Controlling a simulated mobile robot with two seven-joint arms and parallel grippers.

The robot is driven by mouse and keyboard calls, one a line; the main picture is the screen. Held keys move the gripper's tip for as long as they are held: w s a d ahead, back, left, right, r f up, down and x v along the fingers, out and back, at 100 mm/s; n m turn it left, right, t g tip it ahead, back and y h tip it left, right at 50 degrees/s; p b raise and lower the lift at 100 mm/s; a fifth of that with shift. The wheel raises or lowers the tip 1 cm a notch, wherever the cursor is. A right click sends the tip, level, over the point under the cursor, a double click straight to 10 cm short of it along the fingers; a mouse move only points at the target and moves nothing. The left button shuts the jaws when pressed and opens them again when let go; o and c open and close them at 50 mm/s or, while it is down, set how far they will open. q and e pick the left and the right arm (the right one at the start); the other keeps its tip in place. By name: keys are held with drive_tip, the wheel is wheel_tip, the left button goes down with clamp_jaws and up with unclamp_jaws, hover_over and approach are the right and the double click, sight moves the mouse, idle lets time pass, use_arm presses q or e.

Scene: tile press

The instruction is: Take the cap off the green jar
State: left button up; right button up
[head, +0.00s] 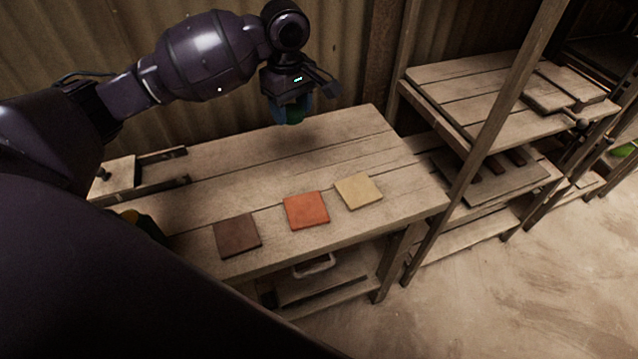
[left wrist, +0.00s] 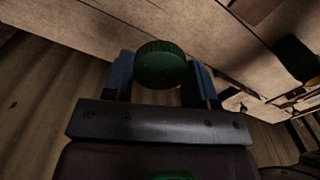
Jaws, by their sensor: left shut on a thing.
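My left gripper (head: 291,104) is in the air above the back of the workbench in the head view. Its blue fingers are shut on a green ribbed cap (left wrist: 160,64), which sits between them in the left wrist view. In the head view only a small green part (head: 294,117) shows below the fingers. I see no jar body under it, though the fingers and cap may hide some. A dark green-black shape (left wrist: 296,58) at the right of the left wrist view is too dim to name.
On the workbench (head: 340,130) lie a brown tile (head: 237,236), an orange tile (head: 306,210) and a cream tile (head: 358,191). A wooden fixture (head: 120,178) is at its left end. A shelf (head: 470,95) stands at the right. The bench's back middle is clear.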

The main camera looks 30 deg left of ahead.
use_arm(q)
drive_tip(key=shift+d+f, duration=0.1)
drive_tip(key=shift+f, duration=0.1)
drive_tip(key=b, duration=0.3)
hover_over(298, 181)
wheel_tip(298, 181, down, 14)
wheel_tip(298, 181, down, 5)
drive_tip(key=shift+f+b, duration=0.1)
drive_tip(key=shift+b, duration=0.85)
drive_tip(key=shift+f, duration=0.3)
use_arm(e)
drive_tip(key=f, duration=0.1)
drive_tip(key=w+f, duration=0.1)
drive_tip(key=f, duration=0.1)
drive_tip(key=shift+w+a+m, duration=0.15)
drive_tip(key=shift+a+m, duration=0.05)
drive_tip(key=shift+m, duration=0.1)
